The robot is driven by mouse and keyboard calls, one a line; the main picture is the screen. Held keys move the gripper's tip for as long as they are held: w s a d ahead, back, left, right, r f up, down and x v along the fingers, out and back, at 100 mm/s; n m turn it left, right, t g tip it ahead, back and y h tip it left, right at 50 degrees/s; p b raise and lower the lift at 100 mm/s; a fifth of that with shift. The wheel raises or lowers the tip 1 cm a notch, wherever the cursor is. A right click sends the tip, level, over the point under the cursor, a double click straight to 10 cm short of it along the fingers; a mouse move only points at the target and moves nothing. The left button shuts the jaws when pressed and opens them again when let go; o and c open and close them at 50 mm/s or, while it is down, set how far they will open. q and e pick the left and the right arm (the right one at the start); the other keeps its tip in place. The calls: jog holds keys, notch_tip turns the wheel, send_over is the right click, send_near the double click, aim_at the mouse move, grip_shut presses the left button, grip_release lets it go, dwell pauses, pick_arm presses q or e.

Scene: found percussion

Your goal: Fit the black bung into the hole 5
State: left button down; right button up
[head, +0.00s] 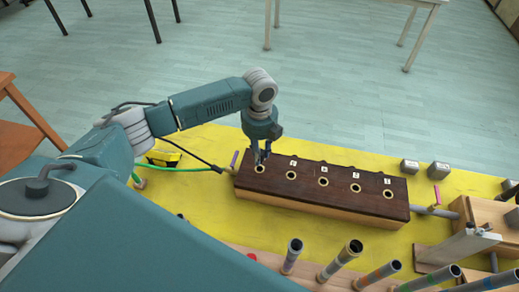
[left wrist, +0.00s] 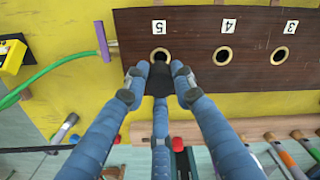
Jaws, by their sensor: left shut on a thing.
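The dark wooden block (head: 340,190) has a row of brass-rimmed holes with white number labels. Hole 5 (left wrist: 160,55) is at its left end; its rim also shows in the head view (head: 260,168). My left gripper (head: 263,154) is over that end of the block. In the left wrist view, it is shut on the black bung (left wrist: 159,80). The bung's dark tip appears just beside the hole's near edge, and the hole's opening still shows. I cannot tell the exact height gap. My right gripper is not in view.
Holes 4 (left wrist: 222,56) and 3 (left wrist: 279,56) are open. A green hose (head: 185,169) and a purple peg (head: 234,159) are left of the block. Several upright tubes (head: 340,262) stand in front. Metal weights (head: 438,169) sit on the yellow mat (head: 440,229) at right.

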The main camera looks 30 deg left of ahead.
pick_arm(q)
jog(key=shift+f+b, duration=0.5)
jog(key=shift+f, duration=0.8)
jog(key=shift+p, duration=0.95)
dwell(0.6)
jog(key=shift+f+b, duration=1)
jog(key=shift+f, duration=0.8)
jog(key=c, duration=1.4)
grip_release()
jog(key=shift+o, duration=0.2)
jog(key=shift+r, duration=0.25)
notch_tip(320, 180, up, 12)
jog(key=shift+f, duration=0.2)
